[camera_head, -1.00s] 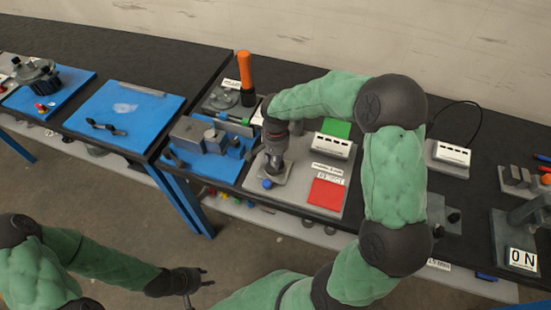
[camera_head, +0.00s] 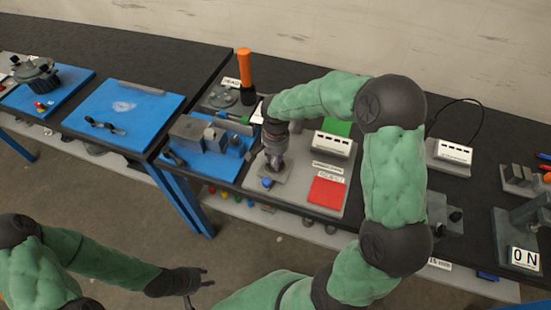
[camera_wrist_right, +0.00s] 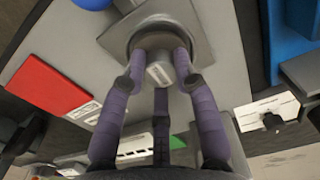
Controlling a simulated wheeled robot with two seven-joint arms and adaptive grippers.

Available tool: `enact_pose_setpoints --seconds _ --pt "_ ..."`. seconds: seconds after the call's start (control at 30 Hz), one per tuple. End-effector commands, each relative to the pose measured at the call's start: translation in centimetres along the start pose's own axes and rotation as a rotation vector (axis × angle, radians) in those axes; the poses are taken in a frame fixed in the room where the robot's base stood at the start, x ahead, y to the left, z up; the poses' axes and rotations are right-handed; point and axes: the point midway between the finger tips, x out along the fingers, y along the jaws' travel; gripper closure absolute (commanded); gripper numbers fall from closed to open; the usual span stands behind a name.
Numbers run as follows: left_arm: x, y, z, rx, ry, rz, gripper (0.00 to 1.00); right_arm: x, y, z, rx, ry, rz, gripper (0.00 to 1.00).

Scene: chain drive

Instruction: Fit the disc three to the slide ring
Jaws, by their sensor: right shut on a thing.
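My right gripper (camera_head: 275,160) points down over a grey square plate (camera_head: 262,184) on the light grey board. In the right wrist view its purple fingers (camera_wrist_right: 160,68) close around a round grey piece with a short cylinder (camera_wrist_right: 160,73), seemingly disc three. The piece is over or on the round middle of the plate (camera_wrist_right: 195,30); the fingers hide the contact, so I cannot tell whether it is seated. I cannot make out the slide ring for certain. My left gripper (camera_head: 200,286) is open and empty at the lower left, away from the tables.
A blue ball (camera_head: 267,183) sits at the plate's near edge. A red square (camera_head: 327,193) and a white box (camera_head: 332,144) lie to the right. A blue fixture with grey blocks (camera_head: 208,140) stands close on the left; an orange-handled post (camera_head: 244,68) stands behind.

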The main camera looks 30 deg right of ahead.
Motion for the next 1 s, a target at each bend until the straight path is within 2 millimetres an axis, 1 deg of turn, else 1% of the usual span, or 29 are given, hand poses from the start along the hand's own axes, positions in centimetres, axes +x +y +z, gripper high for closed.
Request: enact_pose_setpoints --seconds 0.37,0.4,0.47,0.5,0.83,0.93,1.0 --pt "0.6 -0.2 0.0 0.000 0.000 0.000 0.60 0.8 0.0 0.0 0.000 0.001 -0.001 1.00" --pt "0.6 -0.2 0.0 0.000 0.000 0.000 0.60 0.8 0.0 -0.1 0.000 0.001 -0.001 0.65" --pt "0.6 -0.2 0.0 0.000 0.000 0.000 0.60 0.8 0.0 -0.1 0.000 0.001 -0.001 0.48" --pt "0.6 -0.2 0.0 0.000 0.000 0.000 0.60 0.8 0.0 0.0 0.000 0.001 -0.001 0.43" --pt "0.6 -0.2 0.0 0.000 0.000 0.000 0.60 0.7 0.0 0.0 0.000 0.000 0.000 0.43" --pt "0.6 -0.2 0.0 0.000 0.000 0.000 0.60 0.0 -0.1 -0.1 0.000 0.002 -0.002 0.43" --pt "0.6 -0.2 0.0 0.000 0.000 0.000 0.60 -0.9 -0.1 -0.1 0.000 0.004 -0.002 0.43"
